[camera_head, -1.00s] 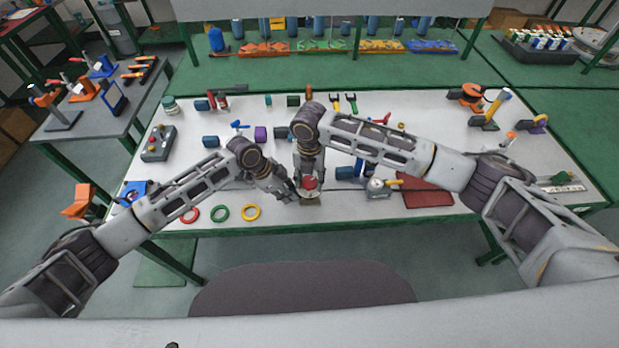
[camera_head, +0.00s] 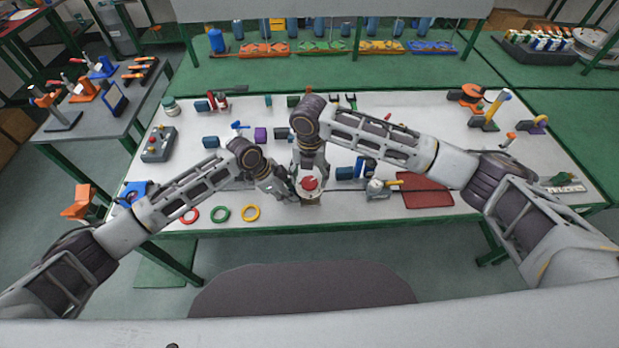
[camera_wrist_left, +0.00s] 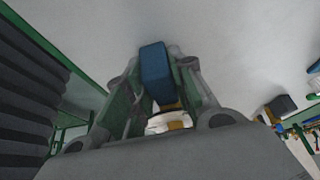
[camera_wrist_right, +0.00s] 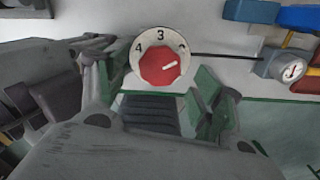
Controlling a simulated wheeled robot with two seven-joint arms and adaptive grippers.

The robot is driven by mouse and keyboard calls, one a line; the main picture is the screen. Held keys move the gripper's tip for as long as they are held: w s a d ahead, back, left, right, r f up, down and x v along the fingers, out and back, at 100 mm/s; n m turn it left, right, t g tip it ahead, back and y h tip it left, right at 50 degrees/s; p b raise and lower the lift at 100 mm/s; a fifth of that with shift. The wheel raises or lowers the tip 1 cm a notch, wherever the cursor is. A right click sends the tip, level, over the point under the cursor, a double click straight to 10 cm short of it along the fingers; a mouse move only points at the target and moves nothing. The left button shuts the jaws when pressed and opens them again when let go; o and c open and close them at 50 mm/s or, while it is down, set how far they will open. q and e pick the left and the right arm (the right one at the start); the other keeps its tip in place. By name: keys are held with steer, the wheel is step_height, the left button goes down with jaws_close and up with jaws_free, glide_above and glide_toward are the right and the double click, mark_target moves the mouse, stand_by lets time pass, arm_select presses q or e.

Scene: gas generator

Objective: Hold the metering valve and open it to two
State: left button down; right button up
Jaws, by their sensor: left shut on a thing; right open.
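The metering valve (camera_head: 310,184) stands near the table's front edge, with a red knob on a white numbered dial. The right wrist view shows the red knob (camera_wrist_right: 160,67) close up, with 4 at left and 3 at top. A pale mark on the knob points right; I cannot tell its exact reading. My left gripper (camera_head: 289,187) is shut on the valve from the left; part of the valve (camera_wrist_left: 168,122) shows between its fingers. My right gripper (camera_head: 311,172) is open around or just above the knob; its fingers (camera_wrist_right: 153,98) appear apart from it.
A round gauge (camera_head: 376,185) with a yellow part stands right of the valve, beside a dark red mat (camera_head: 426,191). Red (camera_head: 189,215), green (camera_head: 220,213) and yellow (camera_head: 251,212) rings lie at left front.

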mark_target(310, 181)
step_height(310, 181, up, 10)
stand_by(0.5)
